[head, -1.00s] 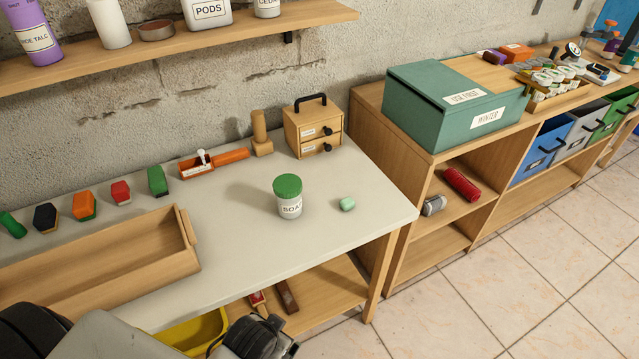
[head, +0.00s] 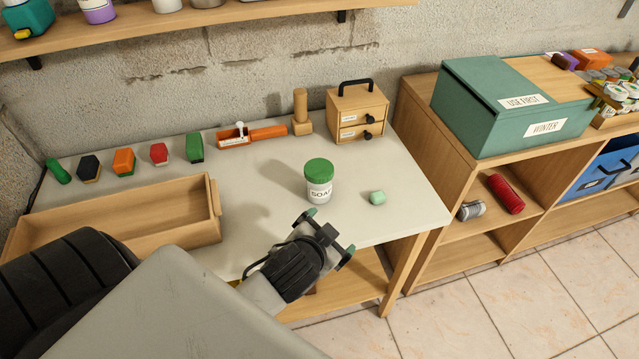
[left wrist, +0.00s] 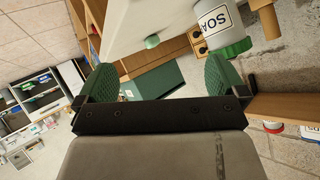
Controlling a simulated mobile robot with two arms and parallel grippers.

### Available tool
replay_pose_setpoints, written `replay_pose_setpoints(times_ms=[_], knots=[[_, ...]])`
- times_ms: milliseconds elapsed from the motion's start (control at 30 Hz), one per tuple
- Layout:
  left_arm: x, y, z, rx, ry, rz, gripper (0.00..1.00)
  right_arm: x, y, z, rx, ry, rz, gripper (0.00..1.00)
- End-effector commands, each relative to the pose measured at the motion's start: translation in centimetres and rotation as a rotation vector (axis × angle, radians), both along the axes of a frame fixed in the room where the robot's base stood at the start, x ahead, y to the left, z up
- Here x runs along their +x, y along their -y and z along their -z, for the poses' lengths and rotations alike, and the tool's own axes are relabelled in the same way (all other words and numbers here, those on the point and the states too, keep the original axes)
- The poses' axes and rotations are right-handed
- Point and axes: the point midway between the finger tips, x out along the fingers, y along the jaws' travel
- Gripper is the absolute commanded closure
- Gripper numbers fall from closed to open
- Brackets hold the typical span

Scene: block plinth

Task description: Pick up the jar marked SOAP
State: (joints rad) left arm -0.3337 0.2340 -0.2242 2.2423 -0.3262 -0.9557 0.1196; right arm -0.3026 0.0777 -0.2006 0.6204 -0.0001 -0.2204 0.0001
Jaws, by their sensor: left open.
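The SOAP jar (head: 319,184) is white with a green lid and stands upright on the light worktop (head: 265,180). It also shows in the left wrist view (left wrist: 214,20), upper right, tilted by the camera's angle. My left gripper (head: 331,232) is open and empty near the worktop's front edge, in front of the jar and apart from it. Its two green-padded fingers (left wrist: 161,82) show in the left wrist view with nothing between them. My right gripper is in neither view.
A pale green lump (head: 377,198) lies just right of the jar. A small drawer box (head: 357,115) and a wooden peg (head: 301,112) stand behind. An empty wooden tray (head: 120,216) is at left. A green bin (head: 505,105) sits on the right shelf unit.

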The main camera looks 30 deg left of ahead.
Motion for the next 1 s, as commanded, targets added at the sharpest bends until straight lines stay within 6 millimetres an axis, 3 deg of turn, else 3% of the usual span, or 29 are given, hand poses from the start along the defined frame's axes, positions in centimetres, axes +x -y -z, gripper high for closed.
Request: replay_pose_setpoints(times_ms=[167,300,400,500,633,767,867,1000], knots=[[5.3,1.3,-5.6,0.118,0.340,0.128,0.00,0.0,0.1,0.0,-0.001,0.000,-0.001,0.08],[8.6,4.5,-11.8,0.261,0.689,0.348,0.00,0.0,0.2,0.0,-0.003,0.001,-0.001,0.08],[9.5,7.5,-15.1,0.372,0.900,0.558,0.00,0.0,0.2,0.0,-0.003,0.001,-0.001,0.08],[9.4,10.5,-16.8,0.498,1.056,0.805,0.00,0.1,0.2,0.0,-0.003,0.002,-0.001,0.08],[8.9,13.3,-16.5,0.676,1.152,1.168,0.00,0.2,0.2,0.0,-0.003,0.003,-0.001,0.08],[8.6,13.6,-13.9,0.866,1.100,1.551,0.00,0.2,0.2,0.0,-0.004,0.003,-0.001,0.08],[9.1,11.7,-11.3,1.009,0.941,1.835,0.00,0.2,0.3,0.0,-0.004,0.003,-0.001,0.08],[10.4,5.7,-8.4,1.177,0.546,2.157,0.00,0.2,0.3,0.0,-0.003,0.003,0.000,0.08]])
